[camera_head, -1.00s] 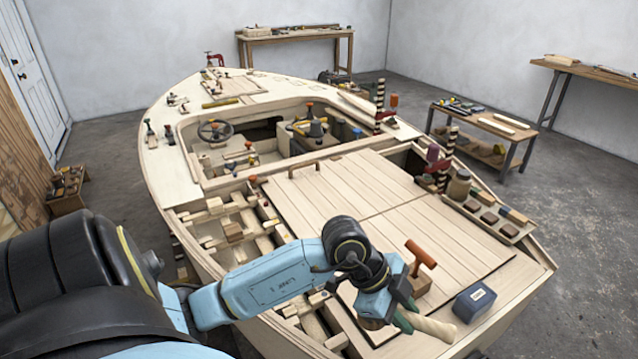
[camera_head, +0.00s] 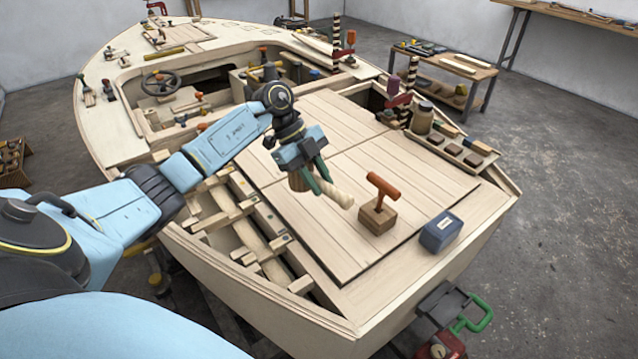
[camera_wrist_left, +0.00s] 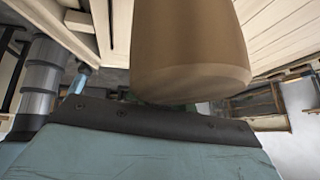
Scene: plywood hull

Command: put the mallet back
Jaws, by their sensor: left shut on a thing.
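My left gripper (camera_head: 318,178), with green fingers, is shut on the mallet. The mallet's brown, rounded part (camera_head: 299,180) is beside the fingers, and a pale tapered part (camera_head: 336,194) sticks out past them to the lower right. In the left wrist view the brown rounded part (camera_wrist_left: 190,50) fills the upper middle, close to the camera; the fingertips are hidden there. The mallet appears to be above the hatch boards (camera_head: 330,235), left of a wooden block (camera_head: 377,219) with an orange T-handled tool (camera_head: 383,187) standing upright. My right gripper is not in view.
A blue box (camera_head: 440,232) sits at the stern's right. A compartment tray (camera_head: 484,150) and a jar (camera_head: 422,118) stand along the right side. Open frames (camera_head: 250,235) lie left of the hatch. The hatch boards right of the gripper are largely clear.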

